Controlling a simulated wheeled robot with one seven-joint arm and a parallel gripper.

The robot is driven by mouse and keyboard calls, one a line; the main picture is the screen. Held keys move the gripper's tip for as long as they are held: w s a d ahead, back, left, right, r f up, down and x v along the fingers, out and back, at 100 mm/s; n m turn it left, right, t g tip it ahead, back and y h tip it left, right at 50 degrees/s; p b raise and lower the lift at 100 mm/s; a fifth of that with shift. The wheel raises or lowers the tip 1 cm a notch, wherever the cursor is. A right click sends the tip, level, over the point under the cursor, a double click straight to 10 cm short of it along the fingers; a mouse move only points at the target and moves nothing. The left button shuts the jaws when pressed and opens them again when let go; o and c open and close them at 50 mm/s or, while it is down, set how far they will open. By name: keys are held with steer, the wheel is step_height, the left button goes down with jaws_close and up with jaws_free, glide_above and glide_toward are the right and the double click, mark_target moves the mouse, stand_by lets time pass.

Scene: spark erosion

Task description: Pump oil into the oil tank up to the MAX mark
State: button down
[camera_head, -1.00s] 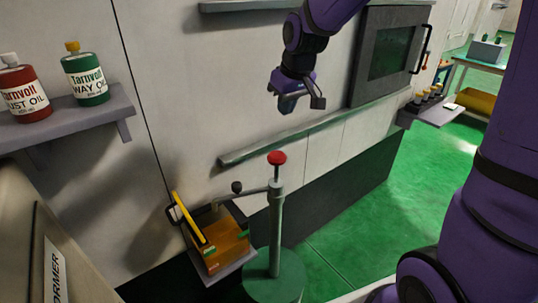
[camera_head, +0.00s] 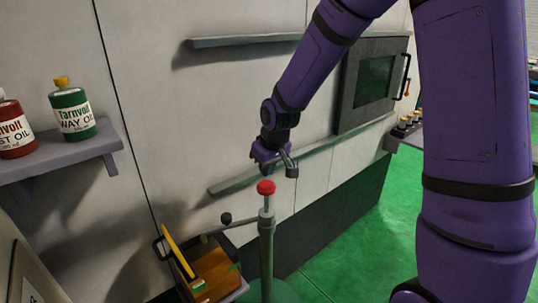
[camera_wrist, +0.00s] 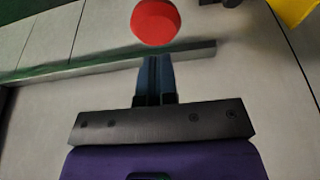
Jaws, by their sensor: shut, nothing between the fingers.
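My gripper (camera_head: 262,166) hangs from the arm just above the pump's red knob (camera_head: 266,187), empty, with its fingers closed together. In the wrist view the closed fingers (camera_wrist: 154,66) point toward the red knob (camera_wrist: 155,22), apart from it as far as I can tell. The knob tops a grey-green upright pump (camera_head: 267,245) with a side arm reaching left to a black ball (camera_head: 226,218). The oil tank (camera_head: 216,272), orange-brown, sits left of the pump with its yellow lid (camera_head: 178,252) tilted up. The MAX mark and oil level are too small to read.
A shelf at left (camera_head: 60,157) holds a green WAY OIL bottle (camera_head: 73,115) and a red oil bottle (camera_head: 14,128). A ledge (camera_head: 235,182) runs along the machine wall behind the pump. Green floor (camera_head: 355,250) is clear to the right.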

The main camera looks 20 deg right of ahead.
mark_target(267, 186)
steer(key=shift+f, duration=1.45)
steer(key=shift+s+f, duration=0.15)
steer(key=shift+f, duration=2.45)
steer(key=shift+r, duration=0.1)
steer(key=shift+r, duration=0.3)
steer(key=w+a+v, duration=0.1)
steer(key=v, duration=1.2)
steer(key=shift+d+r, duration=0.3)
steer(key=shift+d, duration=0.1)
